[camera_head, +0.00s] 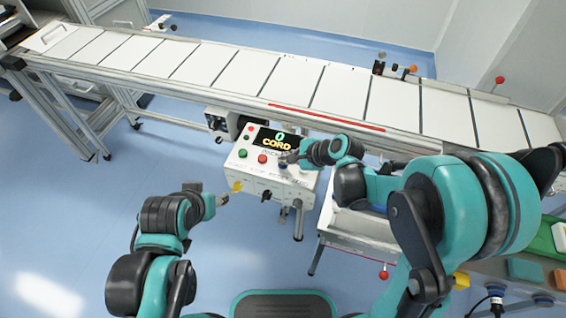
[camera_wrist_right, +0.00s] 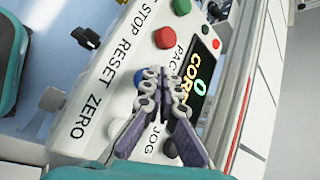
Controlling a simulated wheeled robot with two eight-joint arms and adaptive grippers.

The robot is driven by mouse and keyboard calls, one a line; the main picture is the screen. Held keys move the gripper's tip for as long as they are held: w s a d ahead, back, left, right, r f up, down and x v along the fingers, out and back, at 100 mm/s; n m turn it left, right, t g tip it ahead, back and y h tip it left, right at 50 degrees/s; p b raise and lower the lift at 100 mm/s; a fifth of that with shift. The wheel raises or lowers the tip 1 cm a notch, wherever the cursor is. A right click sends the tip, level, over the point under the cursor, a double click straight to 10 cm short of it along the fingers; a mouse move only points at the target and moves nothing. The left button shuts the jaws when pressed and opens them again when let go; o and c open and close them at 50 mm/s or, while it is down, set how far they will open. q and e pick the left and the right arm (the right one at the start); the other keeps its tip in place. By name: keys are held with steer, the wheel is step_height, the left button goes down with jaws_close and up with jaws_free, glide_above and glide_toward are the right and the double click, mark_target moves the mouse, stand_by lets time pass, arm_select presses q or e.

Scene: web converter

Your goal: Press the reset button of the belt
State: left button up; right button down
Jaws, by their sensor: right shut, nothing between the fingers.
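The belt's control box (camera_head: 250,178) stands below the conveyor, its sloped top bearing a red button (camera_head: 262,158), a green button (camera_head: 243,153) and a display (camera_head: 277,142). In the right wrist view, a blue button (camera_wrist_right: 139,78) sits by the RESET label (camera_wrist_right: 124,66), partly hidden by my gripper. The red button (camera_wrist_right: 164,38) is by STOP. My right gripper (camera_wrist_right: 154,74) is shut and empty, its tips over the panel right beside the blue button; contact cannot be told. My left gripper (camera_head: 221,199) is left of the box, its fingers too small to read.
The conveyor belt (camera_head: 240,68) runs across behind the box. A black button (camera_wrist_right: 170,148) lies near JOG. A white table (camera_head: 350,225) stands right of the box. The blue floor at left is clear.

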steer(key=shift+f+b, duration=0.45)
steer(key=shift+f, duration=0.05)
steer(key=shift+r, duration=0.1)
stand_by(0.5)
steer(key=shift+r+p, duration=0.85)
steer(key=shift+r, duration=0.15)
step_height(320, 180, up, 5)
steer(key=p, duration=0.4)
stand_by(0.5)
